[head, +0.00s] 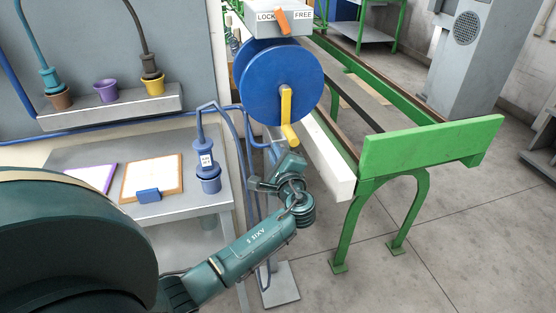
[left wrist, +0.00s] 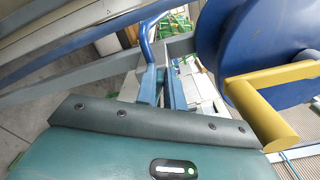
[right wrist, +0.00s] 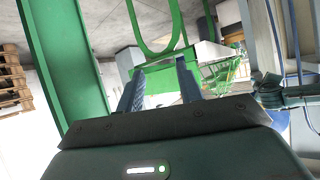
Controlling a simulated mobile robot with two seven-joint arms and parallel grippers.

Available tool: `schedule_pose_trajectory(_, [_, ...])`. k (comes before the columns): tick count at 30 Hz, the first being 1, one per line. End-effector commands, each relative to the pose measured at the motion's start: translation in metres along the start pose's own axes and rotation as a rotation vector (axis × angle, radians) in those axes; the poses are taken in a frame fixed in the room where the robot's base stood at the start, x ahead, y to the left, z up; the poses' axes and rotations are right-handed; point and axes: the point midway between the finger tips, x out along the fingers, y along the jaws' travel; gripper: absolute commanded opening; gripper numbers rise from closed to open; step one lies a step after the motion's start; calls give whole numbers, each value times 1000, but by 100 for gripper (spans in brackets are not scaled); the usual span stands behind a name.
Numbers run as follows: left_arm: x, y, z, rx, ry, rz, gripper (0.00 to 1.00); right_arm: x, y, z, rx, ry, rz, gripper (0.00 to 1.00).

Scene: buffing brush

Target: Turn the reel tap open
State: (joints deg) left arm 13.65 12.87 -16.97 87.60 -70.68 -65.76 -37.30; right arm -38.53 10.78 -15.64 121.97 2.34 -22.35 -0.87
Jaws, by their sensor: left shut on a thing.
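The blue hose reel (head: 283,82) stands in the middle of the head view, with a yellow crank (head: 288,112) on its face. My left gripper (head: 276,150) is just below the reel, by the foot of the crank. In the left wrist view its two fingers (left wrist: 165,88) are close together at a blue curved piece (left wrist: 147,48), which I take for the reel tap. The gripped part is mostly hidden between the fingers. The yellow crank (left wrist: 262,98) is close on the right there. My right gripper (right wrist: 160,78) is open and empty, in the right wrist view only.
An orange lever (head: 283,22) sits on a LOCK/FREE box above the reel. A green-ended bench (head: 430,145) stands to the right. The floor at lower right is clear.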

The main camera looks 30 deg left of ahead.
Motion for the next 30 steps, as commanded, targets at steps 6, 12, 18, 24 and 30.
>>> schedule_pose_trajectory(6, [0, 10, -3, -200, -2, 0, 0, 13, 0, 18, 43, 16, -16, 36])
schedule_pose_trajectory(12, [0, 13, -4, -351, -2, 0, 0, 20, 2, 23, 90, 40, -13, 36])
schedule_pose_trajectory(18, [0, 15, -4, -456, -2, 0, 0, 24, 1, 27, 126, 53, -19, 36])
schedule_pose_trajectory(24, [0, 15, -4, -513, -2, 1, 0, 24, 1, 27, 129, 67, -20, 36])
schedule_pose_trajectory(30, [0, 14, -3, -532, -3, 1, 0, 20, 1, 29, 130, 69, -17, 36])
